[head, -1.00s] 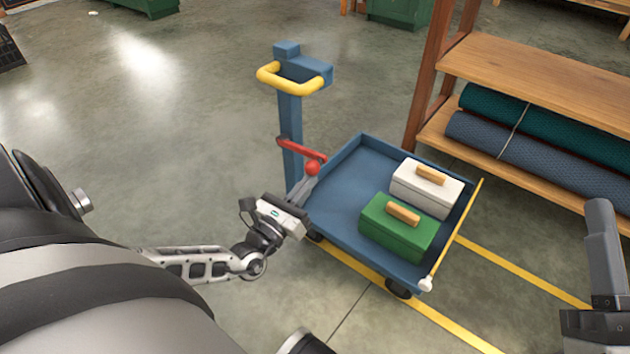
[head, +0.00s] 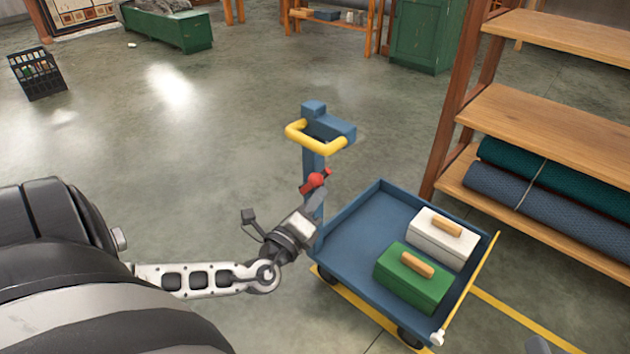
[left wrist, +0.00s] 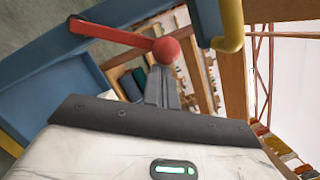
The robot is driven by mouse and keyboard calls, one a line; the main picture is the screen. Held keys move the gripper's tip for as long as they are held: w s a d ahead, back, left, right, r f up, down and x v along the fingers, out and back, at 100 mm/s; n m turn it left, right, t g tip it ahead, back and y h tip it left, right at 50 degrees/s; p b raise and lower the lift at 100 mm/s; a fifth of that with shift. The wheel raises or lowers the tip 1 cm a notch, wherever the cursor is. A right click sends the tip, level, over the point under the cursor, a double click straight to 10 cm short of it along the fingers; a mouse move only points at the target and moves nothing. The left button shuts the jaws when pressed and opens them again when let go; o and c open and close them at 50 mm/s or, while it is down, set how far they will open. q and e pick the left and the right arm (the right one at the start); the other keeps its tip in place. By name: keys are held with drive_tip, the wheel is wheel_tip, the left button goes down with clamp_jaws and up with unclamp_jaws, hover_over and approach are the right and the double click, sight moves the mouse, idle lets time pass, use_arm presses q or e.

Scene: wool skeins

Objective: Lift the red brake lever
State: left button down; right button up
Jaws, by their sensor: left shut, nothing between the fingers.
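The red brake lever (head: 323,177) is on the blue post (head: 313,160) of a blue cart, below the yellow handle.
The cart's tray (head: 350,215) holds a green box (head: 410,285) and a white box (head: 436,243) with wooden handles. A wooden shelf (head: 545,125) with fabric rolls stands right. Floor left of the post is open.

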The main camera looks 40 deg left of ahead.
use_arm(q)
drive_tip(key=shift+a+r+n, duration=0.55)
drive_tip(key=shift+r+n, duration=0.05)
drive_tip(key=shift+n, duration=0.2)
use_arm(e)
drive_tip(key=shift+w+d, duration=0.1)
use_arm(q)
drive_tip(key=shift+a, duration=0.1)
use_arm(e)
drive_tip(key=shift+f, duration=0.2)
